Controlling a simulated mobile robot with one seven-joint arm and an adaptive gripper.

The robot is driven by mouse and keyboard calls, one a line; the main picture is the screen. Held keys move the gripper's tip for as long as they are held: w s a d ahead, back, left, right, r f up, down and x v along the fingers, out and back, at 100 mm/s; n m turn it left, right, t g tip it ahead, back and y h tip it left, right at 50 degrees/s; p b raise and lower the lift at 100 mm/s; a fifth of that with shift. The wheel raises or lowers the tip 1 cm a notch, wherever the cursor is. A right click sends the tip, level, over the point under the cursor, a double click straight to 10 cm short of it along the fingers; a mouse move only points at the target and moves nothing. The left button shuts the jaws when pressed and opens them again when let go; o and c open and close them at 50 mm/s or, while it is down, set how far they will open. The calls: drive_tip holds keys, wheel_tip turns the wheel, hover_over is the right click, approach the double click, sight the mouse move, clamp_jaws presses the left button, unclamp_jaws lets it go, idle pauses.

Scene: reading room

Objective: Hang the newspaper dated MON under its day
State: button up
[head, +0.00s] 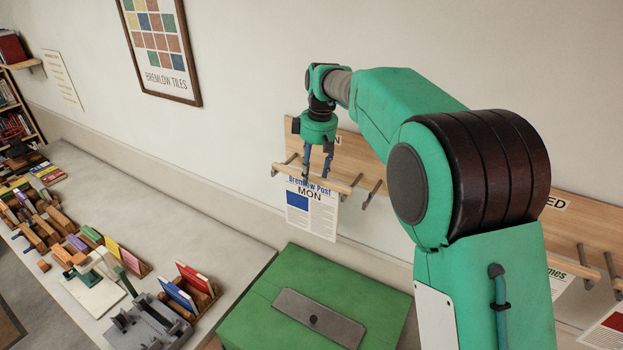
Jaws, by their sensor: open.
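The newspaper dated MON (322,218), a "Bremlow Post" with a blue picture block, hangs from a wooden rod (338,186) in the head view. The rod lies across pegs (281,166) of the wooden wall board (353,147), at its left end. The day label (337,141) above is mostly hidden by my gripper; only a final "N" shows. My gripper (315,178) points down with its fingers apart at the middle of the rod. Whether the fingers touch the rod cannot be told.
A green cabinet (250,318) stands below the newspaper. A grey counter (150,188) with books and wooden stands runs along the wall at left. At right, a label ending "ED" (556,203) sits above other hanging papers (607,330). My arm hides the board's middle.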

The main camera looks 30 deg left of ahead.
drive_tip(key=r, duration=0.5)
drive_tip(key=d+r, duration=0.1)
drive_tip(key=r, duration=0.1)
drive_tip(key=shift+r, duration=0.3)
drive_tip(key=shift+d, duration=0.25)
drive_tip(key=s+d+r+m+t+b, duration=0.1)
drive_tip(key=d+m+b, duration=0.2)
drive_tip(key=d, duration=0.8)
drive_tip(key=s+d+r+m+t+b, duration=0.15)
drive_tip(key=d+b, duration=0.25)
drive_tip(key=d, duration=0.7)
drive_tip(key=s+d+f+m+b, duration=0.15)
drive_tip(key=s+d, duration=0.25)
drive_tip(key=d, duration=0.4)
drive_tip(key=s+d+f+m+b, duration=0.1)
drive_tip(key=s+d+m+b, duration=0.25)
drive_tip(key=d, duration=0.55)
drive_tip(key=s+d+f+m+t+b, duration=0.1)
drive_tip(key=s+d+f+m+b, duration=0.3)
drive_tip(key=s+d+f, duration=0.6)
drive_tip(key=s+d+f+m+t+h+b, duration=0.1)
drive_tip(key=s+d+f+m+b, duration=0.3)
drive_tip(key=s+d+f, duration=0.7)
drive_tip(key=s+f+t+b, duration=0.1)
drive_tip(key=s+b, duration=0.1)
drive_tip(key=s, duration=0.2)
drive_tip(key=shift+f, duration=0.4)
